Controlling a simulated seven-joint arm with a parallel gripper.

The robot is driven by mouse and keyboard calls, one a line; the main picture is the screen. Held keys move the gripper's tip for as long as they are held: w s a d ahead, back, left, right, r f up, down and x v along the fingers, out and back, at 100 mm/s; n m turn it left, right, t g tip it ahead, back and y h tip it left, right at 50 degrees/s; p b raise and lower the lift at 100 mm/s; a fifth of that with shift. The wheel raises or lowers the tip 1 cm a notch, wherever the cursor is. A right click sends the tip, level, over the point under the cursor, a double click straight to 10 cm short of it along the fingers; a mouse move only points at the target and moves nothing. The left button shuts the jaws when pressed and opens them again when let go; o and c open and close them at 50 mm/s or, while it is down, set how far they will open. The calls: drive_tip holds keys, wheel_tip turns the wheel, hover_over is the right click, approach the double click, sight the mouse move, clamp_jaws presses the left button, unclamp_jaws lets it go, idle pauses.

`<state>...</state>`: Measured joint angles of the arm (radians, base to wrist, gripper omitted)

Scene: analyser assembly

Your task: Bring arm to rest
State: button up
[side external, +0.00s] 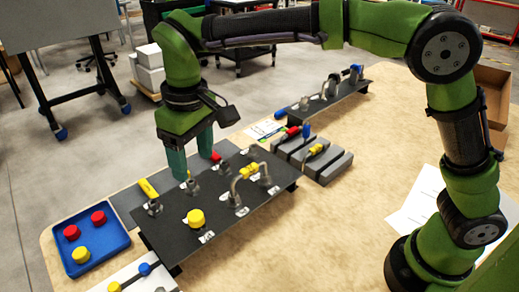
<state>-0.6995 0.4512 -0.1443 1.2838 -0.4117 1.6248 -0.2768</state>
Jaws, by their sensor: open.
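My gripper (190,165) points down over the black panel (250,212), with its teal fingers close above the panel's back half. It is open, and I see nothing held between the fingers. On the panel are a yellow-handled valve (148,189) at the left, a yellow round knob (196,218) at the front, a bent pipe with a yellow band (248,171) and a red-handled valve (216,157). A small metal fitting (192,186) sits just under the fingers; whether they touch it cannot be told.
A blue tray (122,244) with red and yellow knobs lies at the left. Grey blocks (336,166) holding handled parts stand right of the panel. A second black rack (345,90) is at the back. Paper sheets (420,203) lie near my base. The front middle of the table (330,240) is clear.

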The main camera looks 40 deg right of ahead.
drive_tip(key=s+d+m+t, duration=0.3)
drive_tip(key=s+d, duration=0.5)
drive_tip(key=d, duration=0.4)
drive_tip(key=s+d+r+m+t+y, duration=0.1)
drive_tip(key=s+d+m+t, duration=0.3)
drive_tip(key=s+d, duration=0.4)
drive_tip(key=d+m, duration=0.1)
drive_tip(key=d, duration=0.3)
drive_tip(key=shift+r+y, duration=0.2)
drive_tip(key=shift+y, duration=0.1)
